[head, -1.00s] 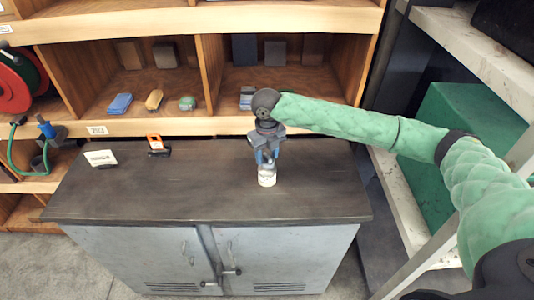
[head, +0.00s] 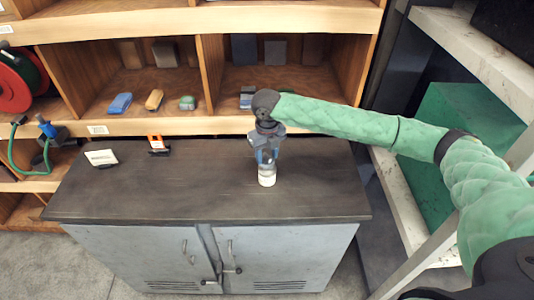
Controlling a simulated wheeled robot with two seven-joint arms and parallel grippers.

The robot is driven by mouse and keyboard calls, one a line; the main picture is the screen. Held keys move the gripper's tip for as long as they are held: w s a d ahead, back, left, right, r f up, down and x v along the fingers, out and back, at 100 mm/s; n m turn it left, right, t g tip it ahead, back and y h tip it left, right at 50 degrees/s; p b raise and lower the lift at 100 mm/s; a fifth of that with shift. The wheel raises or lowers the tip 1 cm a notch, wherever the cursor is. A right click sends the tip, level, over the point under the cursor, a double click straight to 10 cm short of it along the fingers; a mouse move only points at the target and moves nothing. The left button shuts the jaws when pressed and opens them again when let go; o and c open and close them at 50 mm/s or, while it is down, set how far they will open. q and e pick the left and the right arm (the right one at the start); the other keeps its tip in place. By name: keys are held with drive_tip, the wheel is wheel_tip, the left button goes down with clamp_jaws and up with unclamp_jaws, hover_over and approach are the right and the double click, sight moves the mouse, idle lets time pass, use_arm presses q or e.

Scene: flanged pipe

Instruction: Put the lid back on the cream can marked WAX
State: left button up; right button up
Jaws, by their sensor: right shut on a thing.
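The cream can (head: 267,180) stands upright on the dark top of the cabinet, right of the middle. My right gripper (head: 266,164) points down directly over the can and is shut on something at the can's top. The thing between its fingers looks like the lid, but it is small and largely hidden. I cannot tell whether the lid is seated on the can. The marking on the can is too small to read. My left gripper is not in view.
A small white sign (head: 101,158) and an orange-and-black tool (head: 157,146) sit at the cabinet top's (head: 190,190) back left. Wooden shelves (head: 160,85) stand behind with several small blocks. A pale metal rack (head: 480,60) stands at the right. The middle left of the top is clear.

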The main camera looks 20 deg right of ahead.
drive_tip(key=o, duration=1.5)
drive_tip(key=shift+r+p, duration=1.95)
drive_tip(key=shift+r, duration=1.55)
drive_tip(key=shift+c, duration=0.2)
clamp_jaws()
